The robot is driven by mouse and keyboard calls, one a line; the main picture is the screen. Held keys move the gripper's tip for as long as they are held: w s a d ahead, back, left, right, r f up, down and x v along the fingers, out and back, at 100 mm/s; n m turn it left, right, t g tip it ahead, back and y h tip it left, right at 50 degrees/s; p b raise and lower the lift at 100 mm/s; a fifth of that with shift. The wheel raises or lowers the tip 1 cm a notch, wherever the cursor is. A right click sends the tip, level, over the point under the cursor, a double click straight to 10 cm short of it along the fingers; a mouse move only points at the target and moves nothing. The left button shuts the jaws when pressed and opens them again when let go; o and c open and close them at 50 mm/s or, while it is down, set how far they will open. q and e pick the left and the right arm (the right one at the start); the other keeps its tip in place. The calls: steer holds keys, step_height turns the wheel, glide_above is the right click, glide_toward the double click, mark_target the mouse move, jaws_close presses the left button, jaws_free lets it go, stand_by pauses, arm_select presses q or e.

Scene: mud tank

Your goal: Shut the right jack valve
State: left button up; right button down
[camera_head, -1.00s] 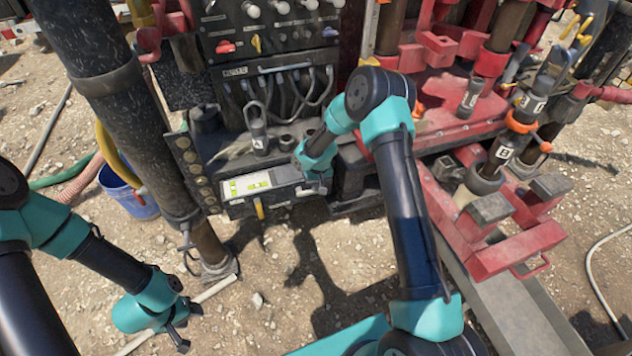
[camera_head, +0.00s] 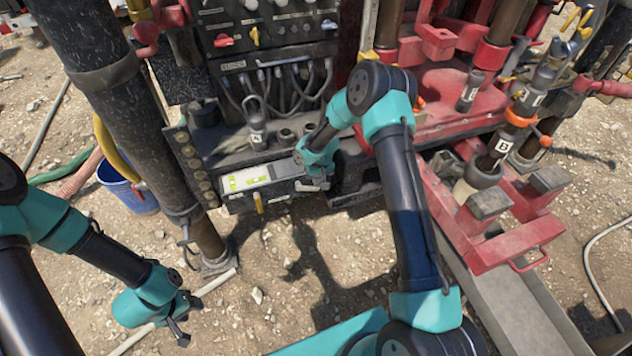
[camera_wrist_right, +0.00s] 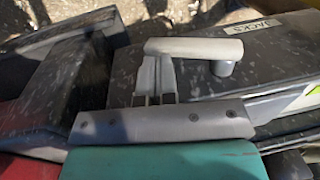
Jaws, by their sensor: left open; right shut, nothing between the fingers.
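The jack valve box (camera_head: 238,204) is a dark box with green-yellow labels on top, below the hose panel. A yellow lever (camera_head: 258,201) hangs from its front. My right gripper (camera_head: 318,184) is at the box's right end. In the right wrist view my right gripper (camera_wrist_right: 155,62) is shut and empty, its fingertips at the left end of a grey valve handle (camera_wrist_right: 200,48). Whether they touch it is unclear. The handle lies across the box marked JACKS (camera_wrist_right: 268,28). My left gripper (camera_head: 186,320) is open and empty, low over the gravel.
A thick dark post (camera_head: 130,110) stands left of the box, with a blue bucket (camera_head: 128,190) beyond it. Red frames (camera_head: 500,240) with pipes marked B stand at the right. A bottle marked A (camera_head: 258,132) stands behind the box. Gravel in front is open.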

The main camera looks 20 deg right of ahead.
steer(key=d+r, duration=0.5)
steer(key=r, duration=0.6)
steer(key=shift+s+r, duration=0.15)
steer(key=shift+r, duration=0.25)
steer(key=shift+d, duration=0.1)
